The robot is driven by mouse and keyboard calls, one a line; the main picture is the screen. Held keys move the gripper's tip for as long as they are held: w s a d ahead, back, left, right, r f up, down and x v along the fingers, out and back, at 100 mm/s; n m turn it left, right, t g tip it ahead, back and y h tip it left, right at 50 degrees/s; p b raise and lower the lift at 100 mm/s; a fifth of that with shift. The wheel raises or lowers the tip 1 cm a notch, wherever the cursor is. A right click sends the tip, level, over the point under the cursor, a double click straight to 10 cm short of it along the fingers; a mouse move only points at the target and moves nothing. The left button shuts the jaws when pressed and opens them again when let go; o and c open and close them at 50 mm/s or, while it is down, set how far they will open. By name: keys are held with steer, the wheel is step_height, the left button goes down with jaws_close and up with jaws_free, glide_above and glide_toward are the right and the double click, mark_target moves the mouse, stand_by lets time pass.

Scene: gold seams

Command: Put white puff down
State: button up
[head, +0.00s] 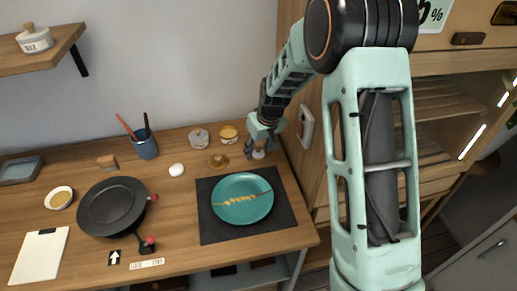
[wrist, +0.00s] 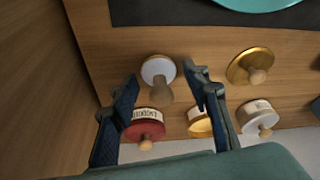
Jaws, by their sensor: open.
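The white puff (wrist: 152,67), a white disc with a wooden handle, rests on the wooden counter at its back right corner. In the head view the puff (head: 259,154) shows small beneath my gripper (head: 255,149). In the wrist view my gripper (wrist: 163,80) is open, one finger on each side of the puff's handle. The fingers look apart from the handle; whether either one touches it is hard to tell.
A red jar (wrist: 146,128), a gold tin (wrist: 200,124), a white jar (wrist: 257,114) and a gold lid (wrist: 240,68) stand close by. A dark mat (head: 214,231) with a teal plate (head: 232,211) lies in front. A wooden side panel (head: 293,125) is close on the right.

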steer(key=v, duration=1.2)
